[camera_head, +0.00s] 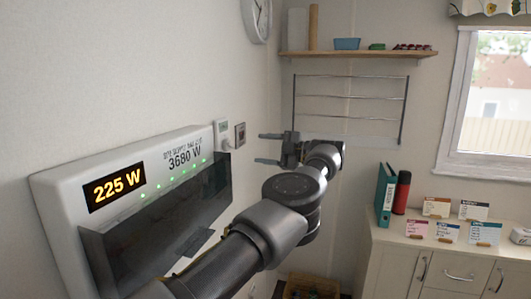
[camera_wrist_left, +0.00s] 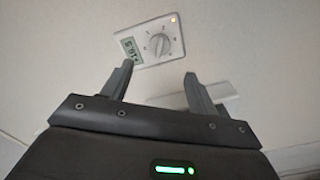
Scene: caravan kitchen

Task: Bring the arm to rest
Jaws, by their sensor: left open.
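My left arm reaches in from the bottom of the head view, past the grey power panel. My left gripper (camera_head: 268,148) is open and empty, its two fingers pointing left toward the wall. In the left wrist view the open fingers (camera_wrist_left: 155,88) show in front of the wall, with a white thermostat dial unit (camera_wrist_left: 150,40) beyond them. The same small wall unit (camera_head: 222,133) shows just left of the fingers in the head view. I cannot tell the exact gap to the wall. My right gripper does not show.
The power panel (camera_head: 60,185) reading 225 W and 3680 W stands out from the left wall, close to my arm. A rack (camera_head: 350,112) and shelf (camera_head: 357,53) are on the back wall. A box (camera_head: 312,288) is low down.

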